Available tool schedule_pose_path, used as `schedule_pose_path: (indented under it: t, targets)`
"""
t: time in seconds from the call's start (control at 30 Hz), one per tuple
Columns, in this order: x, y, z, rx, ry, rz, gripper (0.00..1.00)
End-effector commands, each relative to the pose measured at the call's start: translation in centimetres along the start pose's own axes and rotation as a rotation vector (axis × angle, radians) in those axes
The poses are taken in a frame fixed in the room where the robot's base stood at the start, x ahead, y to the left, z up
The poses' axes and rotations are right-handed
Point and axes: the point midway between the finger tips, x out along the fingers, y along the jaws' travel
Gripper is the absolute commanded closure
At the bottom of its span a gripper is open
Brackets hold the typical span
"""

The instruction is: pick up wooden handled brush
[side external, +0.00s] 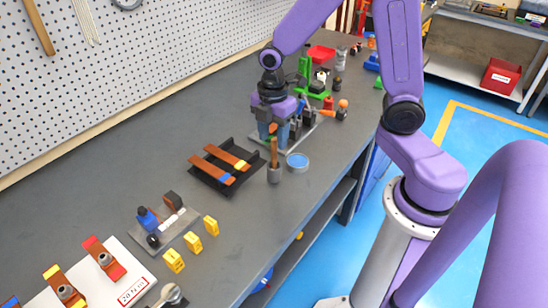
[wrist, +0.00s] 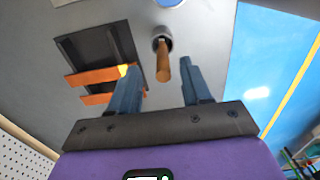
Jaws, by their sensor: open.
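In the wrist view, the orange-brown handle (wrist: 162,70) points toward me from the cup (wrist: 162,34). My gripper (side external: 275,142) is above the cup, pointing down, with its blue fingers apart and empty. In the wrist view, the handle's top shows between the two fingers (wrist: 158,70), with space on both sides. I cannot tell exactly how far down the fingers reach along it.
A black tray (side external: 198,178) with copper-coloured bars is left of the cup. A round blue-topped dish (side external: 297,160) is close on the right. Fixtures and green parts (side external: 304,72) stand behind my gripper. Yellow blocks (side external: 193,242) lie nearer the camera. Bare bench surrounds the cup's front.

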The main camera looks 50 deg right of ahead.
Motion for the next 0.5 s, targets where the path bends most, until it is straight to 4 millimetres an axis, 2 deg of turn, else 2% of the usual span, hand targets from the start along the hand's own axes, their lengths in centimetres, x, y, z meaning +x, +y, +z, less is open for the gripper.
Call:
schedule_pose_path:
  t: [0.17,0.5]
  targets:
    - [0.9,-0.1,0.0,-0.001,-0.001,-0.002,0.52]
    - [4.8,-0.4,-0.1,-0.001,-0.001,-0.003,0.52]
